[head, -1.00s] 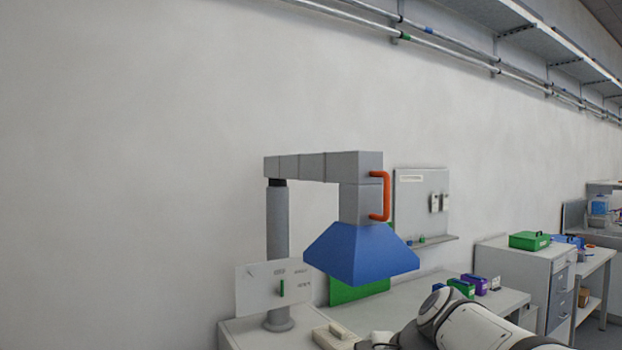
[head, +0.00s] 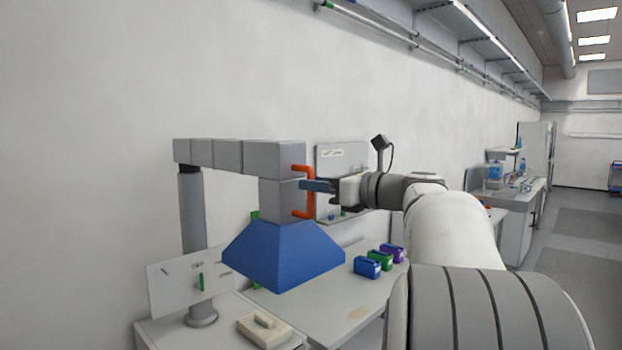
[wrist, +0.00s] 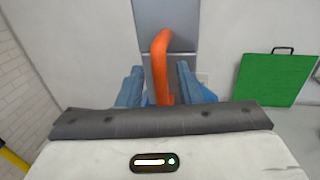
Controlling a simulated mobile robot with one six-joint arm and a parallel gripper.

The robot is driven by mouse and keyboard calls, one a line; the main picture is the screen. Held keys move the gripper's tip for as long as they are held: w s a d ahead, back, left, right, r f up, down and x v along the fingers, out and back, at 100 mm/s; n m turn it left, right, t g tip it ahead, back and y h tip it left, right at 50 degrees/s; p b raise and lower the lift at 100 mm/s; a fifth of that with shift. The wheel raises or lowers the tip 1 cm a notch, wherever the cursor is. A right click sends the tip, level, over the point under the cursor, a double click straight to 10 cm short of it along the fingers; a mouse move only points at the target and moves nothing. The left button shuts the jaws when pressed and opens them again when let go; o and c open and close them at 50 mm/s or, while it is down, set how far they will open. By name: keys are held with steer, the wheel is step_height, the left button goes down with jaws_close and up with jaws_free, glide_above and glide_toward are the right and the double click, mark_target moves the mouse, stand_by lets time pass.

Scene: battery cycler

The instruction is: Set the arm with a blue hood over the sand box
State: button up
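The grey jointed arm (head: 228,154) stands on a post (head: 192,215) and carries a blue hood (head: 285,252) at its free end. An orange handle (head: 298,213) is on the hood's grey duct; it also shows in the wrist view (wrist: 161,62). My gripper (head: 306,185) is at the handle. In the wrist view its two blue fingers stand either side of the handle, with gaps visible, so it is open around it.
Blue (head: 367,266), green (head: 380,259) and purple (head: 393,252) boxes stand on the bench (head: 325,305) right of the hood. A white panel (head: 190,279) stands by the post. A green panel (wrist: 274,80) shows at right in the wrist view.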

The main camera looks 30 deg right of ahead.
steer(key=shift+x, duration=0.95)
steer(key=shift+c, duration=0.3)
jaws_close()
